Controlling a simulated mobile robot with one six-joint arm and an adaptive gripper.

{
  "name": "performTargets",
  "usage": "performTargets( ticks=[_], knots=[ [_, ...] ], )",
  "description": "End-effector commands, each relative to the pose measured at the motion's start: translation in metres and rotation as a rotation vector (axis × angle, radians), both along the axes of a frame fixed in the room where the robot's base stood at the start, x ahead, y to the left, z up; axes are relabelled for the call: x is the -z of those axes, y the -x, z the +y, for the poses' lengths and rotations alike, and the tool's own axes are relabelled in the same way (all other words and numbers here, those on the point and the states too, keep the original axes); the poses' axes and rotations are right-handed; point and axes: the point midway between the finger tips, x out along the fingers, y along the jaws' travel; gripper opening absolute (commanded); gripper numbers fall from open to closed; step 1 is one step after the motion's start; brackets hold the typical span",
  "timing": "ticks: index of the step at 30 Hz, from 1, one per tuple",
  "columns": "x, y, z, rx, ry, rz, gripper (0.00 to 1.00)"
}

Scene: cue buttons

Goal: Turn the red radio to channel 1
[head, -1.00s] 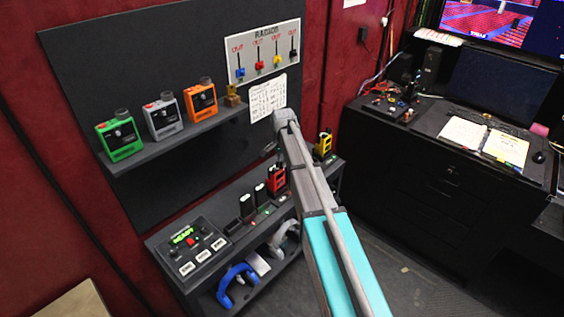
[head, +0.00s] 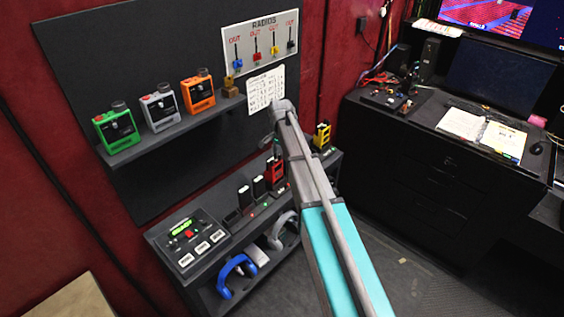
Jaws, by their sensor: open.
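The red radio (head: 275,172) stands upright in the row of chargers on the low shelf unit, partly covered on its right by my arm. Its top knobs are too small to read. My arm reaches up from the bottom, and its far joint is above the red radio. A small dark part of my gripper (head: 267,143) shows left of that joint, just above the radio and apart from it. The rest of the gripper is hidden behind my arm. The gripper is open and holds nothing that I can see.
A yellow radio (head: 322,136) stands right of my arm. Black radios (head: 245,196) and a button box (head: 188,240) are to the left. Green, grey and orange devices stand on the wall shelf (head: 160,139). Blue headphones (head: 233,272) lie below. The floor in front is clear.

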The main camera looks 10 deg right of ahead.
Motion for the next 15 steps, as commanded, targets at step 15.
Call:
performTargets(
  ticks=[15],
  knots=[
    [-0.024,0.000,0.000,0.000,0.000,0.000,0.57]
  ],
)
